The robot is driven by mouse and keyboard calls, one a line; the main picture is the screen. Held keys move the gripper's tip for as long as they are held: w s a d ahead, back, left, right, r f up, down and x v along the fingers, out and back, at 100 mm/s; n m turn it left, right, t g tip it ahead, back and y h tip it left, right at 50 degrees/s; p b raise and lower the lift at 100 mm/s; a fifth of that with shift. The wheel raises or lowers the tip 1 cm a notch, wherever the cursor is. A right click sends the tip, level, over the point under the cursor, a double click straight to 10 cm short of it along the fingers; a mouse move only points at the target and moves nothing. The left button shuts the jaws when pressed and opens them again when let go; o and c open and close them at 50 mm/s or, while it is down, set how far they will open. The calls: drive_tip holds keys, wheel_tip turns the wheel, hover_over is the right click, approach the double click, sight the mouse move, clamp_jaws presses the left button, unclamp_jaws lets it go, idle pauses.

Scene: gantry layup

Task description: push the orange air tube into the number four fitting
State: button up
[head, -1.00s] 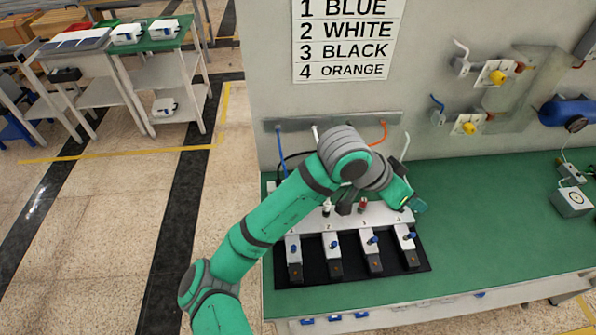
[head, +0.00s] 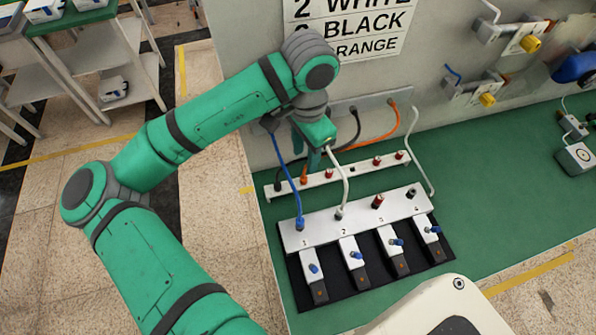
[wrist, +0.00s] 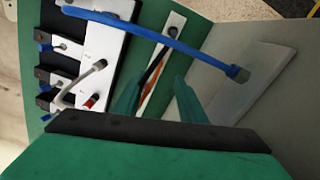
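The orange tube (head: 394,122) leaves the wall strip, curves down behind my gripper, and an orange end (head: 304,174) shows at the left of the rear holder strip. It also shows between my fingers in the wrist view (wrist: 150,92). My gripper (head: 316,160) is above that strip, fingers apart; no tube appears clamped. The number four fitting (head: 411,193), right end of the white block (head: 355,219), has a black top and no tube in it. A blue tube (head: 284,165) meets fitting one and a white tube (head: 344,180) fitting two. Fitting three has a red top.
The rear strip (head: 340,178) carries red and black caps. A black tube (head: 357,130) hangs near my gripper, and another white tube (head: 412,125) hangs at right. In the wrist view the blue tube (wrist: 170,42) crosses ahead of my fingers.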

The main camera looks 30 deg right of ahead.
sight(304, 173)
drive_tip(key=f, duration=0.1)
drive_tip(key=s+f, duration=0.1)
drive_tip(key=shift+d+f, duration=0.2)
drive_tip(key=shift+f, duration=0.2)
drive_tip(key=shift+w+a+f, duration=0.1)
drive_tip(key=shift+a+f, duration=0.05)
drive_tip(key=shift+f, duration=0.75)
drive_tip(key=shift+w+a+f, duration=0.1)
drive_tip(key=shift+a+f, duration=0.05)
drive_tip(key=shift+f, duration=0.75)
drive_tip(key=shift+w+a+f, duration=0.1)
drive_tip(key=shift+a+f, duration=0.05)
drive_tip(key=shift+f, duration=0.75)
clamp_jaws()
